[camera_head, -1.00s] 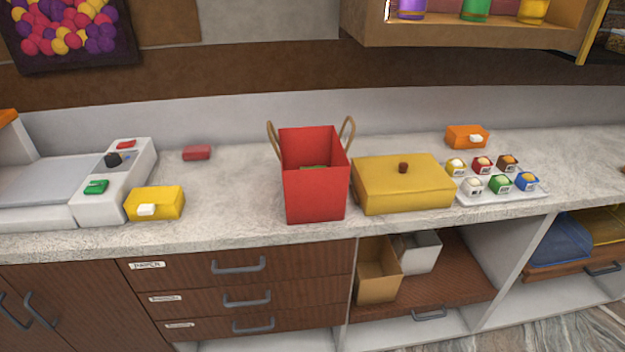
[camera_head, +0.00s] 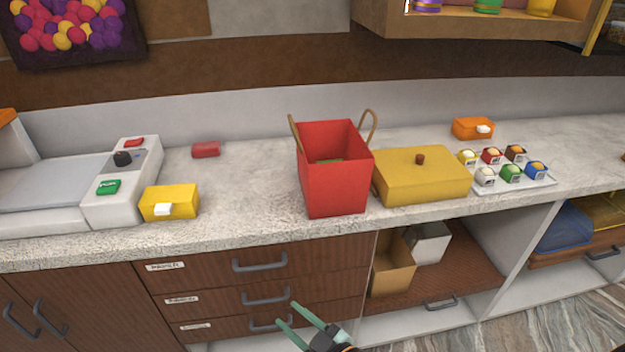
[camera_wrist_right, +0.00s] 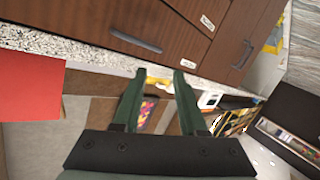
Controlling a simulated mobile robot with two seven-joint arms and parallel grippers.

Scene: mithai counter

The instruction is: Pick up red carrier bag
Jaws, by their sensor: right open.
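The red carrier bag (camera_head: 334,182) stands upright on the counter in the head view, with two tan loop handles and something green inside. Its red side also shows at the left edge of the right wrist view (camera_wrist_right: 28,88). My right gripper (camera_head: 298,319) is open and empty at the bottom of the head view, in front of the drawers, below the counter top and apart from the bag. Its two green fingers show spread in the right wrist view (camera_wrist_right: 160,72). My left gripper is in neither view.
A yellow box (camera_head: 422,184) with a brown knob stands close to the bag's right side. A sample tray (camera_head: 545,181) lies further right. A yellow packet (camera_head: 170,203), a small red block (camera_head: 206,149) and a scale (camera_head: 123,190) are to the left. The counter (camera_head: 250,216) is clear left of the bag.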

